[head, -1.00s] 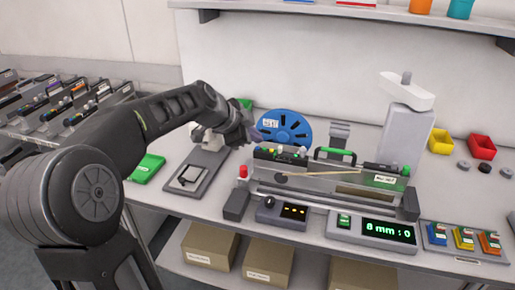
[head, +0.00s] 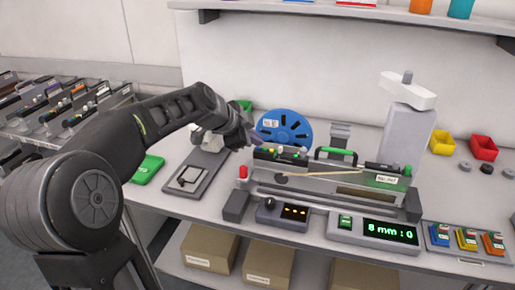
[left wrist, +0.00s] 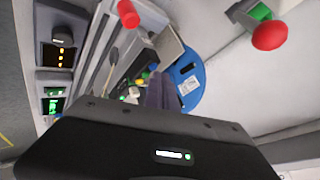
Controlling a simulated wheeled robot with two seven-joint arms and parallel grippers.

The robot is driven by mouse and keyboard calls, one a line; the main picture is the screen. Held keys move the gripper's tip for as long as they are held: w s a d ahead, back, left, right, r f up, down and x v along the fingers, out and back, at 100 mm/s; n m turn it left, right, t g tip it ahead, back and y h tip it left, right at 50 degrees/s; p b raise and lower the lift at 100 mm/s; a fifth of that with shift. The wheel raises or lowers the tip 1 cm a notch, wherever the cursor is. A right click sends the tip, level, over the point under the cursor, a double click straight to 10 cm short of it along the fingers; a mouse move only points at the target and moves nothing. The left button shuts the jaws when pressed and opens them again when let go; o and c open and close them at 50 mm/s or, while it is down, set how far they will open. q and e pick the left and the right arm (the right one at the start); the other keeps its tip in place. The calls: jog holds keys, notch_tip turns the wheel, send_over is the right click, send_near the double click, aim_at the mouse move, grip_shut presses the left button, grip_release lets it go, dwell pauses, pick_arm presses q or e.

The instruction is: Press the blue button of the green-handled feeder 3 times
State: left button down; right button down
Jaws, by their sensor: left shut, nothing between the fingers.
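The green-handled feeder (head: 335,170) sits in the test stand on the bench, with its green handle (head: 336,152) on top. A row of small coloured buttons (head: 282,153) is at its left end. I cannot pick out the blue button; it is too small or hidden by my gripper. My left gripper (head: 257,138) is shut and empty, just above and behind the left end of that row. In the left wrist view its shut fingertips (left wrist: 164,92) are beside several small buttons (left wrist: 133,93). My right gripper is not in view.
A blue reel (head: 285,127) stands behind the feeder. A red-topped post (head: 243,171) is at the stand's left. The display (head: 388,231) in front reads "8 mm : 0". Yellow and red bins (head: 483,147) are at the right. Other feeders (head: 55,105) are at the left.

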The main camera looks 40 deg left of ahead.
aim_at(255, 151)
pick_arm(q)
jog(key=shift+f+b, duration=0.2)
jog(key=shift+b, duration=0.1)
dwell(0.4)
jog(key=shift+r, duration=0.75)
jog(key=shift+p, duration=0.3)
jog(key=shift+r+p, duration=1.35)
jog(key=shift+r, duration=1.15)
dwell(0.3)
